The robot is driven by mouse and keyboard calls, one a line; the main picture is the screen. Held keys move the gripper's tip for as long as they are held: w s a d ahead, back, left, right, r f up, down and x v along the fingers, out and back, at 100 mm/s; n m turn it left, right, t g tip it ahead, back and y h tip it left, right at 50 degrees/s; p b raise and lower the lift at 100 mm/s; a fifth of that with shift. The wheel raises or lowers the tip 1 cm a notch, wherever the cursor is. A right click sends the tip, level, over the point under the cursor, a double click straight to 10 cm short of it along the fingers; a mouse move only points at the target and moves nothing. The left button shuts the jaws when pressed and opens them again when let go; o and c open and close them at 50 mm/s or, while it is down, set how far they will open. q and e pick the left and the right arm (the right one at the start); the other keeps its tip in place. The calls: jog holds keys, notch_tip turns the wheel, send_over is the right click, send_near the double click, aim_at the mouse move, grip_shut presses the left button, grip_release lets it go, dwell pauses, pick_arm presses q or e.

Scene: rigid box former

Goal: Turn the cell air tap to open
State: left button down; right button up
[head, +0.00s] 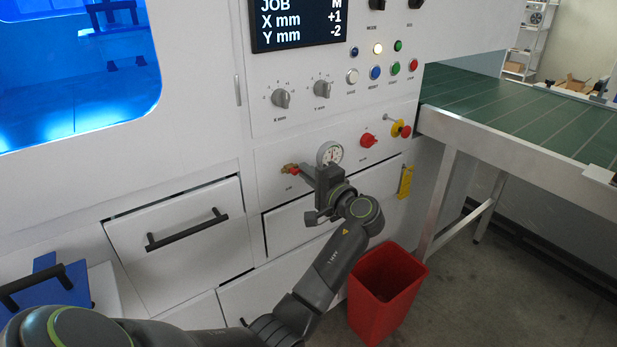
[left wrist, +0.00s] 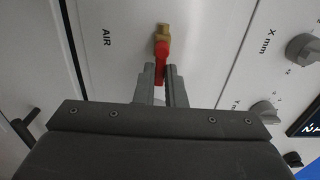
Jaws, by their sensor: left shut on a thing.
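The cell air tap has a brass body (left wrist: 162,31) and a red lever (left wrist: 161,55), and sits on the white machine front beside the label AIR (left wrist: 107,37). In the left wrist view my left gripper (left wrist: 164,70) has its two fingers on either side of the red lever, shut on it. In the head view the tap (head: 291,169) shows left of the round gauge, with my left gripper (head: 306,172) at it. The fingers hide part of the lever. My right gripper is not in view.
A pressure gauge (head: 330,153) is just right of the tap. A red knob (head: 368,140) and a red and yellow switch (head: 400,128) are further right. Drawers with black handles (head: 188,230) lie below left.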

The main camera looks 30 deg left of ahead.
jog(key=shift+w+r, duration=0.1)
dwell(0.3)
pick_arm(q)
jog(key=c, duration=1.5)
grip_release()
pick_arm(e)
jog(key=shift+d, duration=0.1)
